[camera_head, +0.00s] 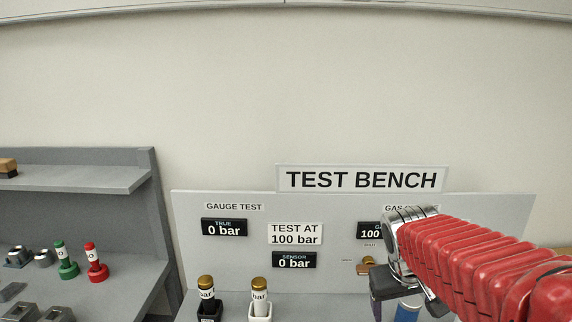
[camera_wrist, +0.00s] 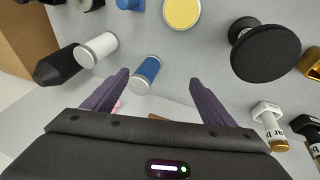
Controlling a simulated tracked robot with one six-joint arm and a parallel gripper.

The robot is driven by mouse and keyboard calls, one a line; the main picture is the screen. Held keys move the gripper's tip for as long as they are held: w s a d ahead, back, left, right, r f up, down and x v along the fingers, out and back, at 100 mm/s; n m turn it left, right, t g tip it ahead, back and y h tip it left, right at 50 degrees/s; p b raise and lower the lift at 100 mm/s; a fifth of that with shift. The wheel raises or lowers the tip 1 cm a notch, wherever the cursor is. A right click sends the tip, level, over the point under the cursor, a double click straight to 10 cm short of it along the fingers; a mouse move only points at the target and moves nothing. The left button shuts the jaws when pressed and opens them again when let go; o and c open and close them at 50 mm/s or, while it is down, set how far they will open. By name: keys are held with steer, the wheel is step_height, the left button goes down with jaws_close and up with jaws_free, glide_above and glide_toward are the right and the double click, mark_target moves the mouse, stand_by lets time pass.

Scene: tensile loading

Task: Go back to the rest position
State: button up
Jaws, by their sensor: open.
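My gripper (camera_wrist: 158,78) shows in the wrist view with its two purple fingers spread wide apart and nothing clasped between them. A blue cylinder with a pale end (camera_wrist: 146,70) lies in the picture just beyond the fingertips, nearer the left finger. In the head view my red arm reaches in from the right, and the dark gripper (camera_head: 384,283) hangs in front of the test bench panel (camera_head: 345,212). A blue piece (camera_head: 408,312) shows below it, cut by the picture's lower edge.
The wrist view shows a white cylinder (camera_wrist: 98,50), a yellow disc (camera_wrist: 182,12) and a large black knob (camera_wrist: 264,50) around the gripper. In the head view, two gold-topped bottles (camera_head: 206,295) (camera_head: 259,295) stand left of the arm. A grey shelf (camera_head: 80,178) is at far left.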

steer(key=s+a+t+y, duration=0.1)
steer(key=s+a, duration=0.3)
steer(key=s, duration=0.3)
steer(key=s+a+t+y, duration=0.1)
steer(key=s+a, duration=0.3)
steer(key=s, duration=0.4)
steer(key=shift+a+r+y, duration=0.3)
steer(key=shift+a+r, duration=0.05)
steer(key=shift+r, duration=0.1)
steer(key=shift+c, duration=0.3)
stand_by(2.3)
